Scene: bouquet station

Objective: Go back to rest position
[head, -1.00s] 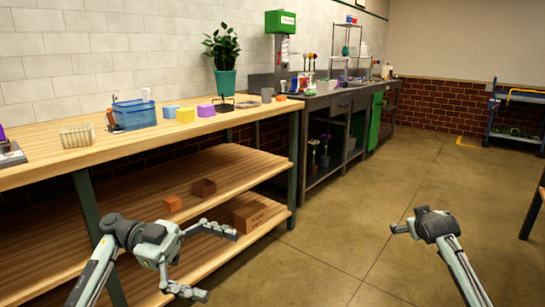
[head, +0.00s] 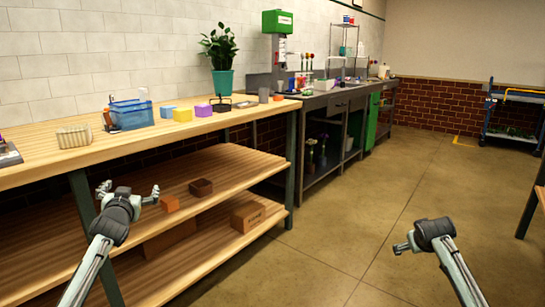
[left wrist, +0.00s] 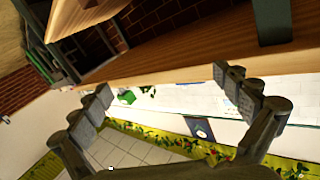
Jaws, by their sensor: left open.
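My left gripper (head: 128,192) is open and empty in the head view, in front of the wooden workbench's shelves. In the left wrist view its two fingers (left wrist: 165,98) are spread wide with nothing between them. My right gripper (head: 402,246) is at the right of the head view, over open floor. Its fingers are small and turned away, so I cannot tell whether it is open or shut.
The wooden workbench (head: 90,158) at left holds a blue basket (head: 132,115), coloured blocks and a potted plant (head: 220,60). Its shelves hold several boxes, including a brown one (head: 248,216). The floor (head: 365,220) between my arms is clear. A blue cart (head: 513,115) stands far right.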

